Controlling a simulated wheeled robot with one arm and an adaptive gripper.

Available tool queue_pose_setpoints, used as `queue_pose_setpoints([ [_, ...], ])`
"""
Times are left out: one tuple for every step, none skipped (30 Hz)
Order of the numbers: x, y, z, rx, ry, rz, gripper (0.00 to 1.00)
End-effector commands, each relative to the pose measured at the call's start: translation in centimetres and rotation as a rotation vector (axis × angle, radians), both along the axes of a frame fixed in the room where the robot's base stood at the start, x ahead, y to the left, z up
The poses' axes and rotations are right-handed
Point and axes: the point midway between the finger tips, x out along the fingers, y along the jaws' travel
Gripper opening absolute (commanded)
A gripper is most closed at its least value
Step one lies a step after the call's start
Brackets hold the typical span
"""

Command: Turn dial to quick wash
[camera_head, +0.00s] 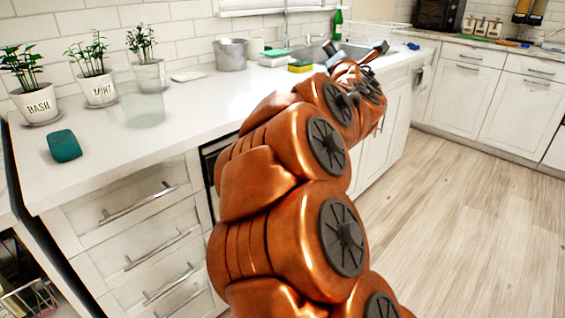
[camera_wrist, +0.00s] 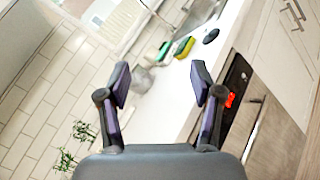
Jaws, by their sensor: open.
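My gripper (camera_head: 355,52) is open and empty, above the counter near the sink, at the far end of my orange arm. In the wrist view the two dark fingers of my gripper (camera_wrist: 161,78) are spread wide apart. A black appliance panel (camera_wrist: 238,78) with a glowing red display (camera_wrist: 230,99) shows just right of the right finger, partly hidden by it. I cannot make out a dial or its setting. In the head view only a dark edge of the appliance (camera_head: 209,160) shows beside the drawers; my arm hides the rest.
The white counter (camera_head: 190,100) holds a teal sponge (camera_head: 65,146), potted herbs (camera_head: 97,82), a grey pot (camera_head: 230,54) and a yellow-green sponge (camera_head: 300,66). A green bottle (camera_head: 338,24) stands behind the sink. The wooden floor (camera_head: 450,220) at right is clear.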

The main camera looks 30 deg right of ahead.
Motion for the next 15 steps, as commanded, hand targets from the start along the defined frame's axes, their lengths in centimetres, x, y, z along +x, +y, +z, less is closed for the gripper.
queue_pose_setpoints([
  [0.8, -0.4, -2.5, -0.098, 0.037, 0.035, 0.65],
  [1.3, -0.3, -3.3, -0.158, 0.060, 0.061, 0.65],
  [2.1, -0.1, -4.4, -0.238, 0.091, 0.101, 0.65],
  [2.7, 0.1, -5.2, -0.296, 0.112, 0.132, 0.65],
  [3.2, 0.2, -6.3, -0.353, 0.133, 0.162, 0.65],
  [3.9, 0.6, -7.7, -0.429, 0.161, 0.207, 0.65],
  [4.3, 0.8, -8.9, -0.482, 0.179, 0.238, 0.65],
  [4.6, 1.1, -10.1, -0.535, 0.197, 0.273, 0.65],
  [5.1, 1.6, -12.0, -0.602, 0.220, 0.321, 0.65],
  [5.3, 1.8, -13.4, -0.650, 0.235, 0.354, 0.65],
  [5.5, 2.1, -14.9, -0.696, 0.246, 0.391, 0.65],
  [5.7, 2.6, -16.9, -0.754, 0.261, 0.440, 0.65],
  [5.7, 2.9, -18.2, -0.795, 0.269, 0.472, 0.65],
  [5.8, 3.3, -19.4, -0.833, 0.271, 0.508, 0.65],
  [5.7, 3.7, -21.1, -0.877, 0.278, 0.549, 0.65],
])
